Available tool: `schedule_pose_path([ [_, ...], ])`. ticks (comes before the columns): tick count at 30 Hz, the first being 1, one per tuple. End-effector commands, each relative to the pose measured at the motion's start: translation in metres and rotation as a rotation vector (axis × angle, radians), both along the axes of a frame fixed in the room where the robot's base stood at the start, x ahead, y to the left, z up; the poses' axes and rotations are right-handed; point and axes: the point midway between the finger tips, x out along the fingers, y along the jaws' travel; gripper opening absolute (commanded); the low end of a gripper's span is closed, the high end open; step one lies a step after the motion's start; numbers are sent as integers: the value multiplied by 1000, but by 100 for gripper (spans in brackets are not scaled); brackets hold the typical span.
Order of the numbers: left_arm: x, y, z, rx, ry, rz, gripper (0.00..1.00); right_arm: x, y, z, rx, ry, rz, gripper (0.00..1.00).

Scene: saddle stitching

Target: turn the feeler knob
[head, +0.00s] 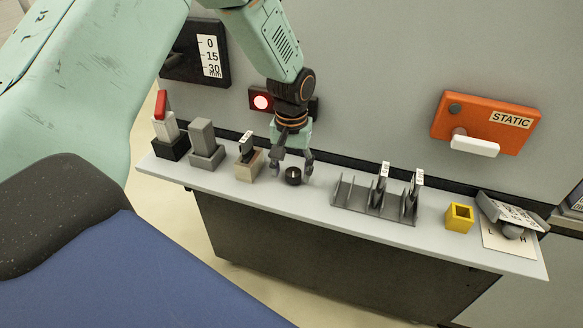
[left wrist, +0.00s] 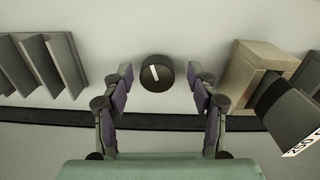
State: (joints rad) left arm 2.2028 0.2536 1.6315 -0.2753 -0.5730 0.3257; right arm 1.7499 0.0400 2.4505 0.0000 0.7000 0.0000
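A round black knob (head: 293,176) with a white pointer line sits on the light grey shelf (head: 330,216). In the left wrist view the knob (left wrist: 157,73) is in the upper middle, its white line nearly upright and slightly tilted. My left gripper (head: 292,166) points down at the knob with its fingers spread. In the left wrist view the left gripper's fingertips (left wrist: 160,76) are on either side of the knob, with a gap on both sides. The left gripper is open and holds nothing. My right gripper is not in view.
A beige block (head: 247,168) with a dark labelled piece stands left of the knob. A grey slotted rack (head: 344,200) stands to its right. Further right are a yellow cup (head: 459,217) and a plate marked L and H (head: 495,238). A red light (head: 262,102) glows on the wall behind.

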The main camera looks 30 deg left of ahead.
Motion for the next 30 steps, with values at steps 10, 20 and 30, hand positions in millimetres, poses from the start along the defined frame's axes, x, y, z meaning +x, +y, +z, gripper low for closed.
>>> schedule_pose_path([
  [10,1,0,0,0,-1,-1,28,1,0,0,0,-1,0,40],
  [20,0,0,0,0,2,-1,5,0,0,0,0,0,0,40],
  [30,0,0,3,1,4,-155,5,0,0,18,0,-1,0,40],
])
